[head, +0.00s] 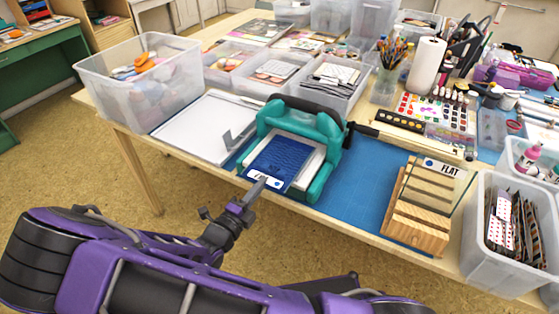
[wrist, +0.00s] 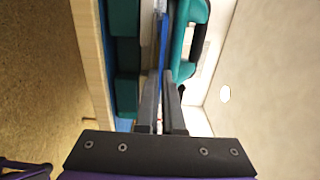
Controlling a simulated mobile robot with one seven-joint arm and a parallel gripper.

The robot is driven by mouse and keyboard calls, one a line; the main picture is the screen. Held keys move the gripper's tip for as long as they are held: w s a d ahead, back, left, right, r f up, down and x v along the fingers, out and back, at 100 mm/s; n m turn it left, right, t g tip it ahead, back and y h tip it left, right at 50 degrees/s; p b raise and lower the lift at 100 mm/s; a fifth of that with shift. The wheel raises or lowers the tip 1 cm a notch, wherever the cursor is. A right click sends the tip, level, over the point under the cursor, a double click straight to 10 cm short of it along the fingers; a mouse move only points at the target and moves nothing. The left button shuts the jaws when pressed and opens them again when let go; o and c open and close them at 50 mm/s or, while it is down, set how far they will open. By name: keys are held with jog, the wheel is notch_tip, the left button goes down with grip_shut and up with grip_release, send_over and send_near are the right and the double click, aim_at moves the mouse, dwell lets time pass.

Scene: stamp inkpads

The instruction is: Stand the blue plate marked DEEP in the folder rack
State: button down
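The blue plate (head: 281,158) with a textured face and a white label lies sloping on the white bed of a teal press (head: 326,172) in the head view. Its label is partly covered by my gripper, so I cannot read the word. My gripper (head: 262,187) is at the plate's near edge. In the wrist view the plate (wrist: 163,40) shows edge-on as a thin blue strip, and my fingers (wrist: 162,90) are close on both sides of it, apparently shut on it. The wooden folder rack (head: 418,228) stands to the right, with a clear plate labelled FLAT (head: 441,169) in it.
The press has a black-topped handle (head: 309,107) above the plate and a side crank (head: 362,129). A blue mat (head: 362,180) lies between press and rack. A clear bin of cards (head: 508,252) is right of the rack. A white board (head: 200,127) lies left.

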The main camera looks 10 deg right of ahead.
jog(key=shift+s+a+r+p, duration=0.2)
jog(key=shift+s+r+p, duration=0.05)
jog(key=shift+r+p, duration=0.4)
jog(key=shift+s+a+r+p, duration=0.15)
jog(key=shift+s+r+p, duration=0.1)
jog(key=shift+r+p, duration=0.3)
jog(key=s+a+r+p, duration=0.1)
jog(key=s+a+r, duration=0.2)
jog(key=s+a, duration=0.3)
jog(key=s+a+r+p, duration=0.2)
jog(key=s+a, duration=0.4)
jog(key=s, duration=0.3)
jog(key=shift+s+a+r, duration=0.15)
jog(key=shift+s+r, duration=0.25)
jog(key=shift+r, duration=0.5)
